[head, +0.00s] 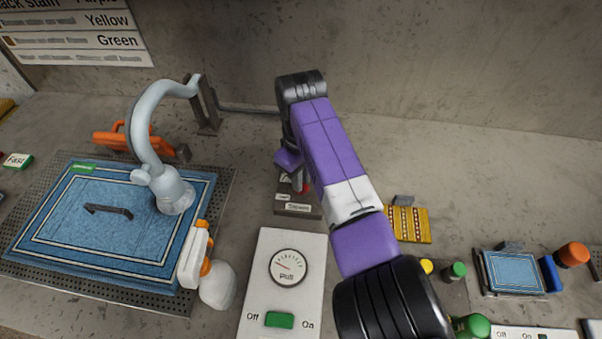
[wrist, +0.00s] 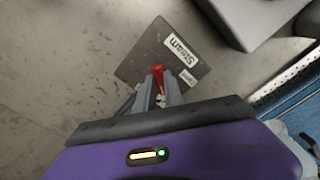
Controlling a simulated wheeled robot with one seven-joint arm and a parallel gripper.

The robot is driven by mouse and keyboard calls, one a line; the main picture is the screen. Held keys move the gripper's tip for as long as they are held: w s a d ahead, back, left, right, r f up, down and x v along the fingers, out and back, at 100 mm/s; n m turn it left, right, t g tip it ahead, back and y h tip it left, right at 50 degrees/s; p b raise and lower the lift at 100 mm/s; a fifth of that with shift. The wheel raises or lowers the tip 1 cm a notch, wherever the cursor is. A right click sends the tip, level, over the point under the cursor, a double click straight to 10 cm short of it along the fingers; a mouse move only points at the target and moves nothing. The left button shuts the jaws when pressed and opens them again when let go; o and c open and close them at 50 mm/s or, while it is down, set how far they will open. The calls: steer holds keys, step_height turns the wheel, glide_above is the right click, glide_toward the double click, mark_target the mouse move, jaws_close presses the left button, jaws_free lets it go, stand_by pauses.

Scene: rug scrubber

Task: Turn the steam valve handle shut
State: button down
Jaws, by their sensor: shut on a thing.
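The steam valve handle is red; its end shows between my fingertips in the wrist view (wrist: 158,70) and a small part of it shows below my arm in the head view (head: 304,188). It stands over a dark grey plate (wrist: 185,50) with a "Steam" label and a smaller label whose text is hard to read. My gripper (wrist: 157,86) is shut on the red handle. In the head view my purple arm hides most of the gripper and part of the valve.
A panel (head: 256,250) with a "Pull" gauge and green Off/On switch stands in front of the valve. At left, a pale curved scrubber arm (head: 150,140) stands on a blue rug (head: 60,225). A yellow patterned rug (head: 415,226) lies right, near several bottles.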

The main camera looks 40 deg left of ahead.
steer(key=m+p, duration=0.2)
steer(key=m, duration=0.3)
steer(key=shift+r+m, duration=0.1)
steer(key=shift+m, duration=0.2)
steer(key=m+p, duration=0.1)
steer(key=m, duration=0.4)
steer(key=shift+m, duration=0.3)
steer(key=c, duration=1.4)
jaws_free()
steer(key=shift+c, duration=0.2)
steer(key=shift+r+b, duration=0.45)
steer(key=shift+r, duration=3.4)
steer(key=shift+a, duration=0.1)
